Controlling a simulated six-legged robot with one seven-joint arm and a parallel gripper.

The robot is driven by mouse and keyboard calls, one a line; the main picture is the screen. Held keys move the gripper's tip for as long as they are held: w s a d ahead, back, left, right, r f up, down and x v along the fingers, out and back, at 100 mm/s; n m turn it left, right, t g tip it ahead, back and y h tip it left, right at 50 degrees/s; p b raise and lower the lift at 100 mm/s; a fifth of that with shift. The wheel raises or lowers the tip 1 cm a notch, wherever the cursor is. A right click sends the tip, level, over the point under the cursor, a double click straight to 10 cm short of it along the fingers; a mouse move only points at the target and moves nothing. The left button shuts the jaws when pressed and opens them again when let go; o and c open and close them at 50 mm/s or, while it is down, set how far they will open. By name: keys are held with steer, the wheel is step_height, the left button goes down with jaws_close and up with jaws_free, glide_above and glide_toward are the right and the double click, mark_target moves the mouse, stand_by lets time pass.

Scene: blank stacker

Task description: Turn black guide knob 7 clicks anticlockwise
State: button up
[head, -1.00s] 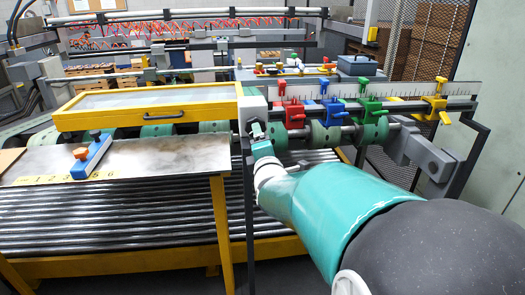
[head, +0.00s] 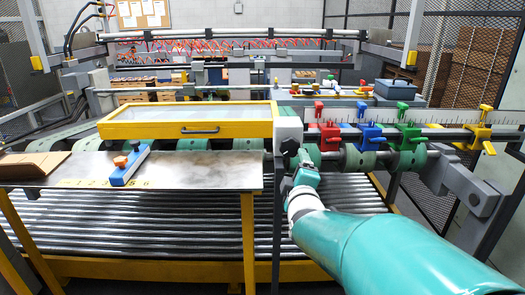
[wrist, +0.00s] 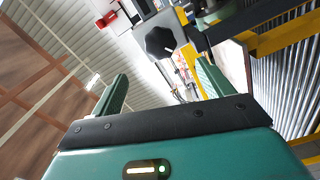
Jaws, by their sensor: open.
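The black guide knob (wrist: 160,41) is a dark lobed knob on a pale grey block in the wrist view. It also shows in the head view (head: 290,147), low on the block at the right end of the yellow-framed cover. My gripper (wrist: 162,80) is open, with a green finger on each side of the picture. The knob lies beyond the fingertips, roughly between them, and appears untouched. In the head view my gripper (head: 305,165) is just right of and below the knob; its fingertips are hard to make out.
Red (head: 328,135), blue (head: 369,135), green (head: 409,135) and yellow (head: 480,132) clamps sit along a ruled bar to the right. A yellow-framed cover (head: 195,131) and a metal plate (head: 215,172) lie left. Rollers (head: 160,235) run below.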

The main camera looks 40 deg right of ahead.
mark_target(291, 150)
steer(key=w+d+m, duration=0.2)
steer(key=w+m, duration=0.2)
steer(key=m, duration=0.2)
steer(key=w+d+m, duration=0.3)
steer(key=w+m, duration=0.1)
steer(key=m, duration=0.2)
steer(key=w+d+m, duration=0.3)
steer(key=m, duration=0.3)
steer(key=shift+w+f, duration=0.1)
steer(key=shift+w, duration=0.3)
steer(key=c, duration=1)
steer(key=shift+n, duration=0.3)
steer(key=n, duration=0.4)
steer(key=shift+s+n, duration=0.1)
steer(key=shift+n, duration=2.3)
